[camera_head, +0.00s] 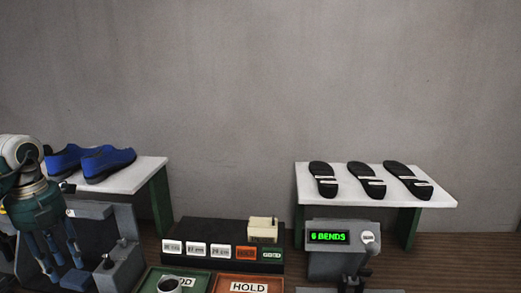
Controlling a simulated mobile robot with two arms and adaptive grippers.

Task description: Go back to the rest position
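My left gripper (55,252) is at the lower left, pointing down in front of a grey machine (95,215). Its fingers look spread, with gaps between them, and I see nothing held. The arm above it covers part of the machine and the left end of a white table. My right gripper is not in view.
A pair of blue shoes (108,163) stands on the left white table (145,174). Three black soles lie on the right white table (440,197). A "6 BENDS" display unit (343,258), a label rack (200,231), an orange HOLD tray (273,279) and a green tray (150,285) stand in front.

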